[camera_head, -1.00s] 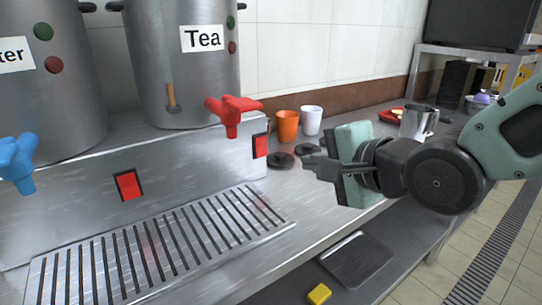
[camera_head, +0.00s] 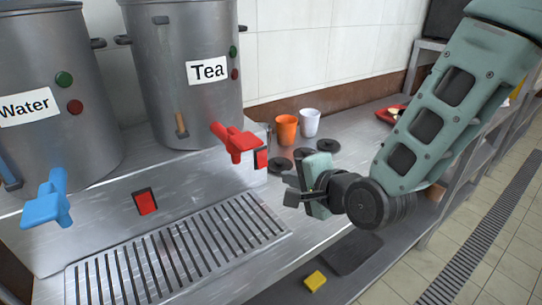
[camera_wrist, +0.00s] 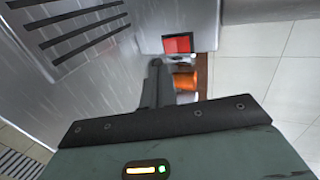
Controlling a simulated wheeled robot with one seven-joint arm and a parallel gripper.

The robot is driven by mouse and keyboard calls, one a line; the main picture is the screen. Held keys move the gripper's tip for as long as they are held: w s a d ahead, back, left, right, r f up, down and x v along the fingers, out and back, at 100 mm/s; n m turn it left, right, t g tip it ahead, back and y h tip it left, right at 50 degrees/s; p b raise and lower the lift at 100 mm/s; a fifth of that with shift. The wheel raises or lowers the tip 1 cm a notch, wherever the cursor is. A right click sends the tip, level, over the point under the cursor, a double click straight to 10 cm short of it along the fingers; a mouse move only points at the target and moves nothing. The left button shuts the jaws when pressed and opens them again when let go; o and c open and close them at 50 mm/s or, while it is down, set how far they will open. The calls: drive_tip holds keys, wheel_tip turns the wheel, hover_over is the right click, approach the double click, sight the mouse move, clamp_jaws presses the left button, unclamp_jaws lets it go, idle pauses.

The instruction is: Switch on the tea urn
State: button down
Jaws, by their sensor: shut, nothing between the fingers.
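The tea urn (camera_head: 188,100) is a large steel pot labelled "Tea" at the back of the counter. It has a red tap (camera_head: 234,140), and a green and a red light on its side. A red rocker switch (camera_head: 261,158) in a black frame sits on the steel base near the red tap, partly behind it. A red switch also shows in the wrist view (camera_wrist: 178,44), just beyond my fingers. My gripper (camera_head: 287,190) is shut and empty, to the right of and lower than that switch, apart from it. Which way the rocker is tipped I cannot tell.
A water urn (camera_head: 50,110) with a blue tap (camera_head: 48,203) and its own red switch (camera_head: 146,201) stands at left. A slotted drip tray (camera_head: 180,250) lies in front. An orange cup (camera_head: 286,130), a white cup (camera_head: 310,122) and dark discs (camera_head: 302,153) are behind my gripper.

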sight(263, 160)
drive_tip(key=x, duration=0.5)
drive_tip(key=r+p+x, duration=0.1)
drive_tip(key=x, duration=0.2)
drive_tip(key=shift+w, duration=0.15)
drive_tip(key=shift+w+a+f+b, duration=0.15)
drive_tip(key=shift+f+b, duration=0.25)
drive_tip(key=shift+b, duration=0.6)
drive_tip(key=shift+r, duration=0.4)
drive_tip(key=shift+r+p, duration=0.75)
drive_tip(key=shift+r, duration=0.05)
